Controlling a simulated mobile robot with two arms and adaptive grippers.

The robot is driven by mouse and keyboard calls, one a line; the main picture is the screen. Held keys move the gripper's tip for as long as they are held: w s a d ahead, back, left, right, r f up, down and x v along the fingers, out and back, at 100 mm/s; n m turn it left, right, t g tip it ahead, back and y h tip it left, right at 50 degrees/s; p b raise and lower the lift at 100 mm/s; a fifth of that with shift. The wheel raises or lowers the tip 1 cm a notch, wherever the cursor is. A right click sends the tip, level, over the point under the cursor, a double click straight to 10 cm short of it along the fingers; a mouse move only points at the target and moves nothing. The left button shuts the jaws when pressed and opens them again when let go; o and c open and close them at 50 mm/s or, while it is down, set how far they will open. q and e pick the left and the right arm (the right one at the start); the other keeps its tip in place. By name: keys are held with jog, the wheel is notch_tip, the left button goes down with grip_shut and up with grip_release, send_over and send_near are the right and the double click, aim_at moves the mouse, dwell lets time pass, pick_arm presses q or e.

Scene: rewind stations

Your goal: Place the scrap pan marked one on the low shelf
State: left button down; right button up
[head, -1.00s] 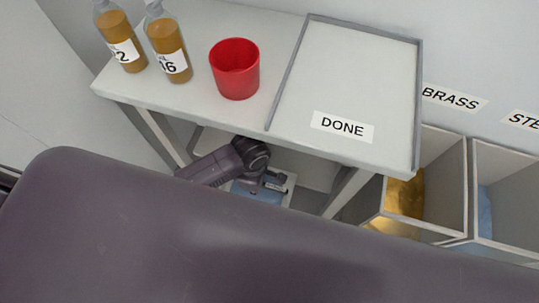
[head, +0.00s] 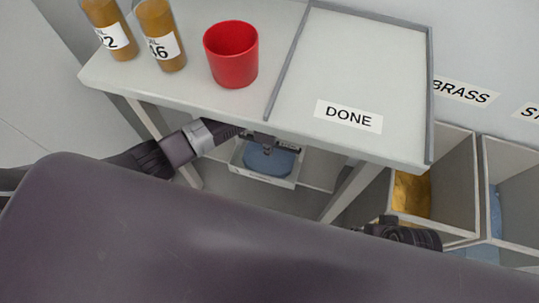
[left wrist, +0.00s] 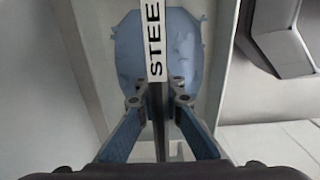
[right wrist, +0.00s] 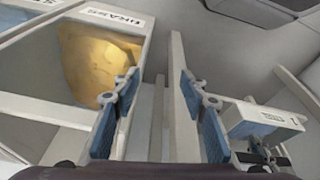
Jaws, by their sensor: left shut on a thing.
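A light scrap pan (head: 262,180) with blue scrap (head: 268,160) in it is under the table's front edge. In the left wrist view the blue scrap (left wrist: 160,50) lies beyond a label reading "STEE". The pan also shows in the right wrist view (right wrist: 250,128), with a small label whose mark I cannot read surely. My left gripper (left wrist: 159,102) is shut on the pan's near side. My right gripper (right wrist: 162,88) is open and empty, near the bins. The low shelf is mostly hidden under the tabletop; I cannot tell whether the pan touches it.
The tabletop (head: 185,85) carries two amber bottles (head: 160,35), a red cup (head: 231,55) and a framed tray (head: 360,70) marked DONE. Table legs (head: 345,190) flank the space below. Bins marked BRASS (head: 450,190) and STE (head: 520,190) stand at right.

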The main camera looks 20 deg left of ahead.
aim_at(269, 157)
pick_arm(q)
jog(key=shift+f, duration=0.45)
notch_tip(269, 157, down, 3)
jog(key=shift+r+b, duration=0.1)
jog(key=shift+b, duration=0.8)
jog(key=shift+w+f+b, duration=0.3)
jog(key=shift+f, duration=0.1)
pick_arm(e)
jog(key=v, duration=0.3)
jog(key=shift+s+d+r, duration=0.1)
jog(key=shift+s+r, duration=0.05)
jog(key=shift+r, duration=0.2)
pick_arm(q)
jog(key=c, duration=2.5)
grip_release()
jog(key=shift+s+f, duration=0.1)
jog(key=shift+f, duration=0.05)
jog(key=shift+c, duration=0.2)
jog(key=o, duration=0.5)
jog(key=shift+c, duration=0.2)
